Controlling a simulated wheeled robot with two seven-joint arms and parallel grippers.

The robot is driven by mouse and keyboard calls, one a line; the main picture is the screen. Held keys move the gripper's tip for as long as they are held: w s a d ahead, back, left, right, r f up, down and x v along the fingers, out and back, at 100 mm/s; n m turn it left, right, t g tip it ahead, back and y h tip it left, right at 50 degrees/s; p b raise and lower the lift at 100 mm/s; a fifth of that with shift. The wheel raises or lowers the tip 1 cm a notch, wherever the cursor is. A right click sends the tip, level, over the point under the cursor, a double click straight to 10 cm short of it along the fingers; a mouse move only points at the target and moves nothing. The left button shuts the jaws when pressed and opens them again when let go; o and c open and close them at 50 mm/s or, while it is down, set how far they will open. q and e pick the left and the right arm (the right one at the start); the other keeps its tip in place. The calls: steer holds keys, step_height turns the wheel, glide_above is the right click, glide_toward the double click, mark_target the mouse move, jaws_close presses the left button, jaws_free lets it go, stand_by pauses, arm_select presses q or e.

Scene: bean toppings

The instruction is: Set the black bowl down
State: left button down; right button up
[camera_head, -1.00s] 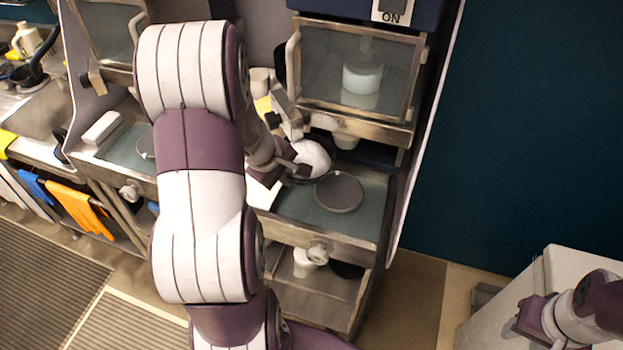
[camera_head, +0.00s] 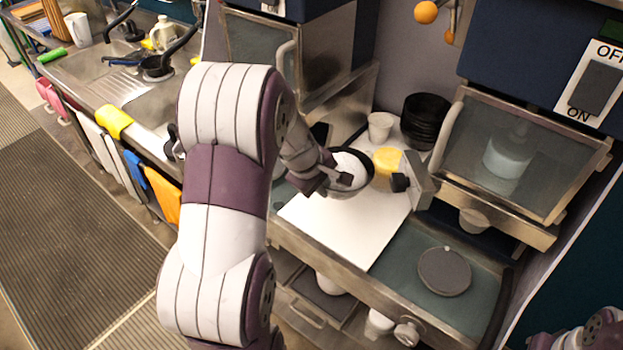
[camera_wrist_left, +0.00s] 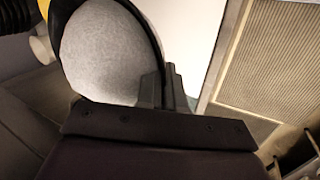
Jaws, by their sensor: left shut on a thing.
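The black bowl (camera_head: 365,186) has a dark rim and is filled with something white. It shows above the white board (camera_head: 337,228) on the counter; I cannot tell whether it touches it. My left gripper (camera_head: 345,181) is shut on its rim. In the left wrist view the fingers (camera_wrist_left: 163,88) pinch the bowl's rim, and the white fill (camera_wrist_left: 105,52) takes up the upper left. My right gripper is not clearly seen; only a part of my right arm shows at the lower right corner of the head view.
A stack of black bowls (camera_head: 425,120), a white cup (camera_head: 380,126) and a yellow item (camera_head: 387,160) stand behind. A round grey lid (camera_head: 444,271) lies on the green surface at right. The white board's front part is clear.

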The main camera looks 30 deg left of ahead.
arm_select(q)
steer(key=f, duration=0.1)
steer(key=d+f+b, duration=0.1)
steer(key=f, duration=0.1)
steer(key=s+d+f, duration=0.1)
steer(key=shift+d+f, duration=0.1)
steer(key=shift+f, duration=0.25)
steer(key=f, duration=0.1)
steer(key=f+b, duration=0.1)
steer(key=f, duration=0.1)
steer(key=a+f, duration=0.1)
steer(key=shift+w+f+b, duration=0.25)
steer(key=shift+w+b, duration=0.05)
steer(key=shift+b, duration=0.1)
steer(key=shift+f, duration=0.1)
steer(key=shift+s+d+r, duration=0.1)
steer(key=shift+d+r, duration=0.1)
steer(key=shift+d+f, duration=0.1)
steer(key=shift+f, duration=0.15)
steer(key=c, duration=1.3)
jaws_free()
arm_select(e)
steer(key=f, duration=0.2)
steer(key=d+f, duration=0.1)
steer(key=shift+s+f, duration=0.1)
steer(key=shift+s, duration=0.15)
